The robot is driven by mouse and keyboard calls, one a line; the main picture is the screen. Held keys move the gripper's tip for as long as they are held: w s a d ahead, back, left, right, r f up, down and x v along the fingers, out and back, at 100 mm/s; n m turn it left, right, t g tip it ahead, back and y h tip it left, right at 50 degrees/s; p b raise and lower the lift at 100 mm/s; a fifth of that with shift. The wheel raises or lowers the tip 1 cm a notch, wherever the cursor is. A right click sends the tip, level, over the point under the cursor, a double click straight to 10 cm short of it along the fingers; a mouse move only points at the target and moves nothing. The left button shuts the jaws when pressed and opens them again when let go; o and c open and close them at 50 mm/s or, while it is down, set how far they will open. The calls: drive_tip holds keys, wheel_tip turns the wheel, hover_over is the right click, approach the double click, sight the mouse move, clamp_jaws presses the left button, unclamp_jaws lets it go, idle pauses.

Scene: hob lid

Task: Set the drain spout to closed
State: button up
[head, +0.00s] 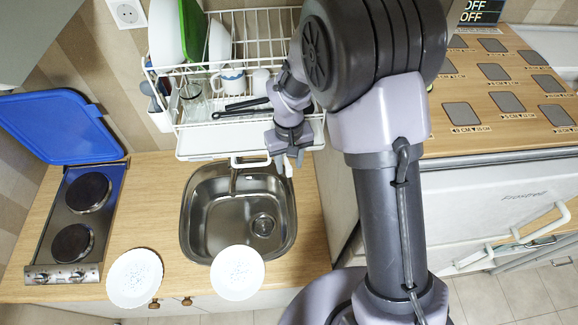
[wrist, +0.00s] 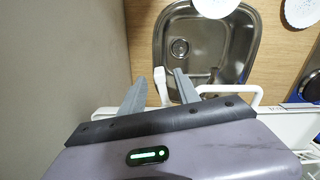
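A small pale piece (wrist: 161,86), which looks like the drain spout, sticks out from the dish rack's front edge toward the sink. It also shows in the head view (head: 287,169), small and partly hidden by my gripper. My gripper (wrist: 162,80) is open, with one grey finger on each side of the pale piece in the wrist view. I cannot tell whether the fingers touch it. In the head view my gripper (head: 289,160) is at the right end of the rack's front edge. Whether the spout is open or closed cannot be told.
The white dish rack (head: 232,147) holds plates, a mug and utensils. A white loop (head: 250,163) juts from its front. The steel sink (head: 205,238) lies below, with its tap (head: 233,180). Two plates (head: 135,278) (head: 237,272) are near the counter edge. A wall (wrist: 60,70) stands close left in the wrist view.

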sight(289, 168)
wheel_tip(289, 168, down, 2)
drive_tip(key=shift+f, duration=0.15)
drive_tip(key=shift+w+f, duration=0.15)
drive_tip(key=shift+f, duration=0.2)
